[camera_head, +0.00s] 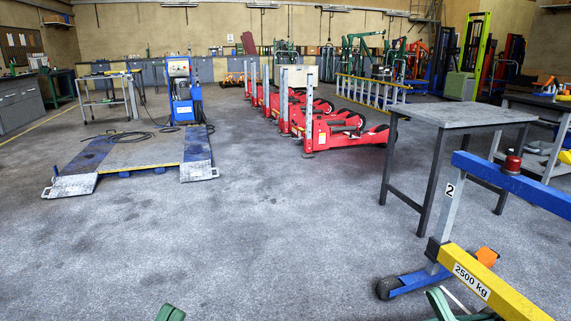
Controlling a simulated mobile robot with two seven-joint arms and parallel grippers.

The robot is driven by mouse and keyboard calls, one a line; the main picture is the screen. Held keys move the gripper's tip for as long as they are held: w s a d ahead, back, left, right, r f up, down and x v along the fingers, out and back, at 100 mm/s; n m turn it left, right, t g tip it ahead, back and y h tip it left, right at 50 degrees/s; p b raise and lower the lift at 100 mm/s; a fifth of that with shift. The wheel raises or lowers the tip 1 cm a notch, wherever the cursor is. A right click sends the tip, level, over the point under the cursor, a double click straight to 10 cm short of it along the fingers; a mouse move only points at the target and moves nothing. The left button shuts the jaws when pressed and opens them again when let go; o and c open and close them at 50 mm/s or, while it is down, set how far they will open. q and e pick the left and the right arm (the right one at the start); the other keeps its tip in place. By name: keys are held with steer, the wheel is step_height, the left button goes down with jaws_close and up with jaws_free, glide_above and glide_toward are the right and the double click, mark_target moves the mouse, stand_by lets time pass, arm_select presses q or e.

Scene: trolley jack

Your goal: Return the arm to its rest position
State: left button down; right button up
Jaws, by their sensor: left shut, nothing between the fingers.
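Only the green tip of my left gripper (170,314) shows, at the bottom edge left of the middle. It is shut and empty, low in the view over the grey floor, and touches nothing that I can see. The rest of my left arm is out of frame.
A yellow beam marked 2500 kg (488,288) and a blue wheeled frame (412,282) stand close at right. Behind them is a grey-topped table (465,114). A low blue lift platform (135,152) lies at left, red column lifts (335,130) farther back. The middle floor is clear.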

arm_select(q)
steer(key=w+a+f+n+g+y+p, duration=0.35)
steer(key=w+f+n+y+p, duration=0.5)
steer(key=p, duration=0.75)
arm_select(e)
steer(key=w+d+f+m+g+h, duration=0.2)
steer(key=w+f+m+g+h, duration=0.2)
steer(key=w+f+m+h, duration=0.45)
steer(key=s+d+f+m+g+h+p, duration=0.2)
steer(key=s+f+g+h+p, duration=0.2)
steer(key=s+f+g+p, duration=0.4)
steer(key=s+f+p, duration=0.1)
steer(key=s+p, duration=0.1)
steer(key=p, duration=0.3)
steer(key=shift+s+d+g+p, duration=0.15)
steer(key=shift+s+g+p, duration=0.15)
steer(key=shift+p, duration=0.05)
arm_select(q)
steer(key=s+a+f+n+g+y, duration=0.1)
steer(key=s+f+g+y, duration=0.3)
steer(key=s+f+g, duration=0.5)
steer(key=shift+s+n+y, duration=0.35)
steer(key=shift+s+n, duration=0.2)
steer(key=shift+s, duration=0.35)
arm_select(e)
steer(key=shift+f+h, duration=0.2)
steer(key=shift+h, duration=0.15)
steer(key=shift+c, duration=0.2)
